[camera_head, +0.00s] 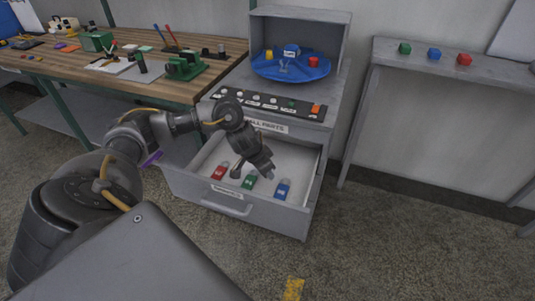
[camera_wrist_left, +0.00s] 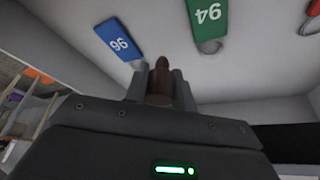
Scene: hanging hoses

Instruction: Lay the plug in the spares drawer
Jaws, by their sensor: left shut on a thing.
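My left gripper (camera_head: 266,172) is over the open drawer (camera_head: 226,207) of the grey cabinet, in its front part. In the left wrist view the left gripper (camera_wrist_left: 161,88) is shut on a brown, round-tipped plug (camera_wrist_left: 161,78), which sits upright between the two fingers. In the head view the plug is too small and dark to make out. A red tag (camera_head: 220,171), a green tag (camera_head: 249,182) and a blue tag (camera_head: 283,189) lie in the drawer. The wrist view shows the blue tag (camera_wrist_left: 119,42), marked 96, and the green tag (camera_wrist_left: 207,20), marked 94. My right gripper is out of view.
A blue round tray (camera_head: 263,74) with small coloured parts stands on the cabinet, behind a dark strip of knobs (camera_head: 262,102). A wooden workbench (camera_head: 200,91) with tools is at the left. A grey shelf (camera_head: 500,73) with coloured cubes is at the right. The drawer's pale floor has bare room.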

